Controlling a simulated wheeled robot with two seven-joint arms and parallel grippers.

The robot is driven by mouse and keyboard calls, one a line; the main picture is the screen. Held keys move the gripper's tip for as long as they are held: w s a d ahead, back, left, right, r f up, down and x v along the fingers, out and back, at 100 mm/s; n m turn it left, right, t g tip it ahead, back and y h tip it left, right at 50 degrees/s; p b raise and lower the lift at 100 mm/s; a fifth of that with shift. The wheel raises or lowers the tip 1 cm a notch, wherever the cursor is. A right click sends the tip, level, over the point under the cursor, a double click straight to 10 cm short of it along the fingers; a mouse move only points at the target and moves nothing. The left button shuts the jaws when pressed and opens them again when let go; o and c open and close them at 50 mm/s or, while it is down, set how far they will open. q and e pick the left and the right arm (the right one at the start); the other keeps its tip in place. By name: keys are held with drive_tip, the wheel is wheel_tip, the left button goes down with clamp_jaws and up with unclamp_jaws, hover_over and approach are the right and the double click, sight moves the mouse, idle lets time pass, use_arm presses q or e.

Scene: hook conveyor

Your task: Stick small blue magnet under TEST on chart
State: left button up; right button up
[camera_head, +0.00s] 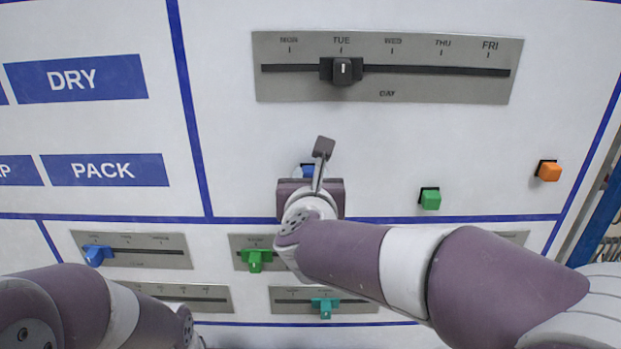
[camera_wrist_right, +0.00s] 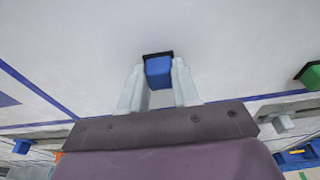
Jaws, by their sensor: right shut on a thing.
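The small blue magnet (camera_head: 309,170) is on the white board below the DAY slider. It is mostly hidden by my right gripper in the head view. In the right wrist view the blue magnet (camera_wrist_right: 158,72) sits between the fingertips, with a dark edge behind it at the board. My right gripper (camera_wrist_right: 158,85) is shut on it. The TEST label is not in view; the chart part in sight shows the blue DRY label (camera_head: 76,79) and PACK label (camera_head: 105,170). My left arm shows at the lower left, but its gripper is out of view.
A green magnet (camera_head: 430,199) and an orange magnet (camera_head: 548,171) are to the right on the board. The DAY slider panel (camera_head: 420,85) is above, its black knob at TUE. Smaller slider panels (camera_head: 170,242) with coloured knobs run below. The board between magnets is clear.

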drive_tip(key=s+b, duration=0.1)
drive_tip(key=s, duration=0.6)
drive_tip(key=shift+b, duration=0.35)
idle(0.5)
